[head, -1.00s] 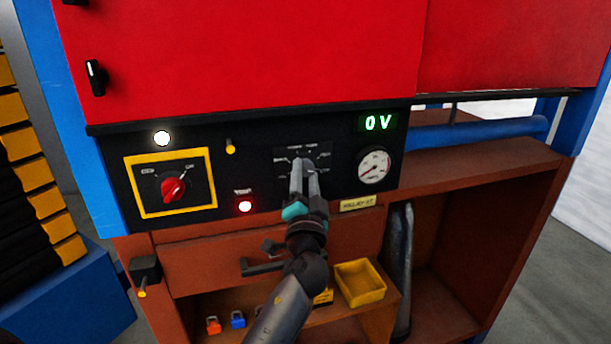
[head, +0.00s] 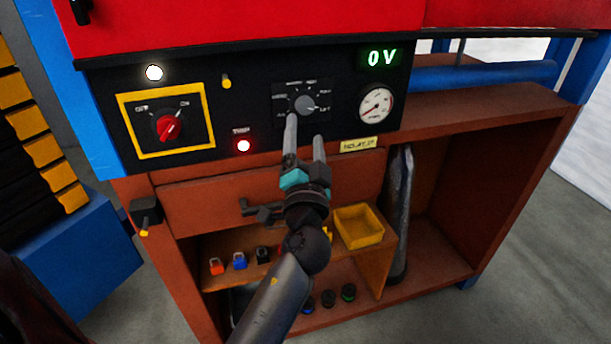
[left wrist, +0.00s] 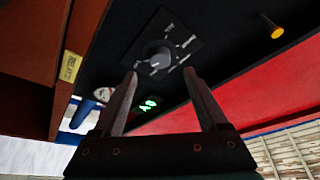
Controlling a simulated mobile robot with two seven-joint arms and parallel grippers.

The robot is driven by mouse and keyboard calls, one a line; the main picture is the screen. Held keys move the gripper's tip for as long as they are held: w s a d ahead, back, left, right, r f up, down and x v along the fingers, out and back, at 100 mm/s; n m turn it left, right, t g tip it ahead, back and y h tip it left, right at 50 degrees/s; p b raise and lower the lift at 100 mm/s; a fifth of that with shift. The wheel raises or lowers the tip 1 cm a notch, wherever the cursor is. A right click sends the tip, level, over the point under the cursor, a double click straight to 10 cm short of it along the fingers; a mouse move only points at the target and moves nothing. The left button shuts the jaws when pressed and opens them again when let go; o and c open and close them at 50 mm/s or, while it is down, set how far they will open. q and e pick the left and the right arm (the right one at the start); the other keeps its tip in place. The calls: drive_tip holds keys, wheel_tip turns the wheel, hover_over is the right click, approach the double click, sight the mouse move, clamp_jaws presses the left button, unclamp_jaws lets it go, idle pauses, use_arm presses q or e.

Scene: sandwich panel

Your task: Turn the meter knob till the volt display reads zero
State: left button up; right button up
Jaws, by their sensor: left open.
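The meter knob (head: 304,104) is a round grey knob on a dark square plate in the black panel. It also shows in the left wrist view (left wrist: 158,56), ahead of the fingers. The volt display (head: 382,58) reads 0 V in green, up and right of the knob; it also shows in the left wrist view (left wrist: 148,104). My left gripper (head: 305,126) is open and empty, its fingertips just below the knob and apart from it in the picture. My right gripper is not in view.
A red rotary switch (head: 168,126) in a yellow frame is on the left of the panel. A round gauge (head: 376,103) is right of the knob. Below are a drawer and a shelf with a yellow bin (head: 358,226).

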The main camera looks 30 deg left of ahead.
use_arm(q)
drive_tip(key=b+v, duration=0.2)
drive_tip(key=v, duration=0.6)
drive_tip(key=shift+s+d+b, duration=0.2)
drive_tip(key=shift+s+b, duration=0.1)
drive_tip(key=shift+b, duration=0.1)
drive_tip(key=shift+f, duration=0.15)
